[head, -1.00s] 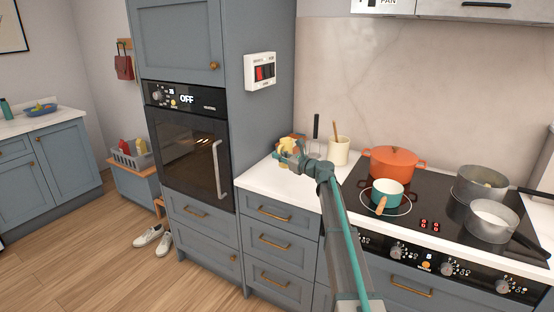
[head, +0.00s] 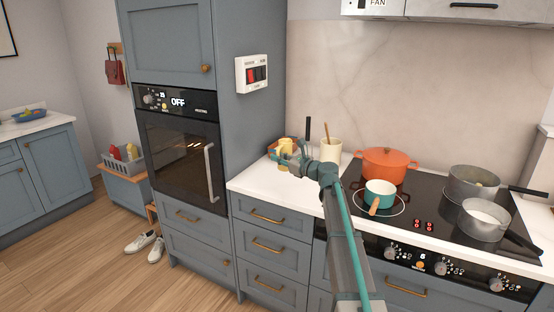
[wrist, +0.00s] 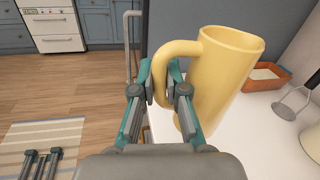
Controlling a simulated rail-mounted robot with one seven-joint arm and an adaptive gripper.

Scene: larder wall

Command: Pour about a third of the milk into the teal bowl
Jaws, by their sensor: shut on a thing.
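My gripper (wrist: 165,92) is shut on the handle of a yellow jug (wrist: 228,80), which stands at the right of the fingers in the wrist view. The jug looks roughly upright, slightly tilted in the picture. Its inside is hidden, so I cannot see milk in it. In the head view the jug (head: 285,146) shows small at my gripper (head: 291,159), over the left part of the white worktop. I see no clear teal bowl; a teal pan (head: 380,188) with a white inside and wooden handle sits on the hob.
A terracotta dish (wrist: 265,78) and a cream utensil crock (head: 331,150) stand near the jug. The hob (head: 425,205) holds an orange pot (head: 386,164) and two grey pans, the nearer (head: 484,220) with pale contents. The worktop's front strip (head: 262,182) is clear.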

